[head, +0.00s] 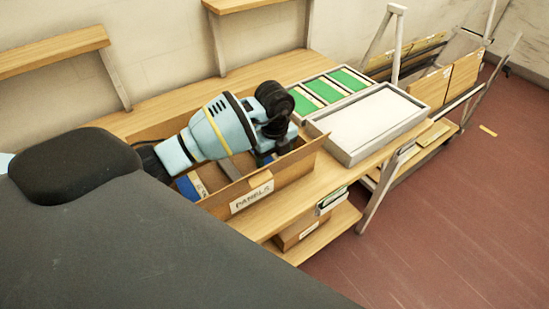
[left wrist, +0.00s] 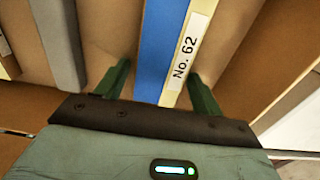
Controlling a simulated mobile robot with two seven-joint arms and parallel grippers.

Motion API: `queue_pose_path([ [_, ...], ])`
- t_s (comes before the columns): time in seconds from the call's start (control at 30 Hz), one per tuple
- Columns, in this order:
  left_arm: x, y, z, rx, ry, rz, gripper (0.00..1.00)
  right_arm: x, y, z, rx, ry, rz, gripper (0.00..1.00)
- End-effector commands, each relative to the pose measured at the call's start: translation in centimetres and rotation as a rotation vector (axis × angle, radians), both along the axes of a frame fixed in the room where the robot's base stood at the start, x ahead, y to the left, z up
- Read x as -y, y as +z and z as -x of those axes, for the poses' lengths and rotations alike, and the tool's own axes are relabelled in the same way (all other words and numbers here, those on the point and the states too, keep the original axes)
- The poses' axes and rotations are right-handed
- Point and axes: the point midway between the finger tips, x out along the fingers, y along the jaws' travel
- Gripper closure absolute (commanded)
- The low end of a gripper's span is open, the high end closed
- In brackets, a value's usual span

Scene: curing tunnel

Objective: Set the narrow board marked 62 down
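The narrow board marked No. 62 (left wrist: 187,57) shows in the left wrist view, with a blue face beside a cream edge that carries the label. My left gripper (left wrist: 160,88) has its two green fingers apart, one on each side of the board, with visible gaps beside it. The board stands in the cardboard box labelled PANELS (head: 293,168). In the head view my left arm reaches over this box and its wrist hides the gripper's fingertips and most of the board. My right gripper is in neither view.
Other boards stand in the box, one grey (left wrist: 57,40). On the bench (head: 262,221) behind it are a tray with green panels (head: 305,103) and an empty pale tray (head: 365,122). A rack with brown boards (head: 463,75) stands at right.

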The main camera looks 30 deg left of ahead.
Motion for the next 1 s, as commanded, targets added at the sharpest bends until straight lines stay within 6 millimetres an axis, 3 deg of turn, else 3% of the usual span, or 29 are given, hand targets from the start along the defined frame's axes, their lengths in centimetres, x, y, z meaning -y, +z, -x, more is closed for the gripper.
queue_pose_path([
  [0.33, 0.0, 0.1, 0.0, 0.001, 0.000, 0.000, 0.24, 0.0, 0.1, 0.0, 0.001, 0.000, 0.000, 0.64],
  [0.47, 0.0, 1.1, -0.1, 0.004, 0.001, 0.001, 0.24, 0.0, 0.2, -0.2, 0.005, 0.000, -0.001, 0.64],
  [1.0, 0.0, 10.8, -0.1, 0.004, 0.001, 0.000, 0.24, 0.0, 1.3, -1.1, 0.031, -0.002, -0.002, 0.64],
])
